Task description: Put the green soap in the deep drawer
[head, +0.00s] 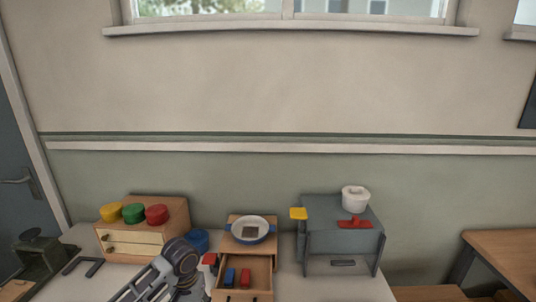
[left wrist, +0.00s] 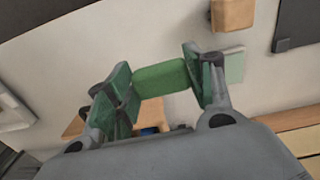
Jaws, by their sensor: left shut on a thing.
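My left gripper (left wrist: 163,82) is shut on the green soap (left wrist: 160,76), a plain green block held crosswise between the two finger pads in the left wrist view. The soap does not show in the head view, where my left arm comes in from the bottom left and its fingers cannot be made out. An open wooden drawer (head: 262,269) juts from a small wooden cabinet just right of my arm. It holds a blue block (head: 229,277) and a red block (head: 245,278). Whether this is the deep drawer I cannot tell. My right gripper is not in view.
A blue-rimmed white bowl (head: 250,229) stands on the cabinet. To the left is a wooden drawer box (head: 170,215) with green, yellow and red round pieces. To the right, a grey cabinet (head: 340,245) bears a white pot (head: 355,198) and a red piece (head: 355,222).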

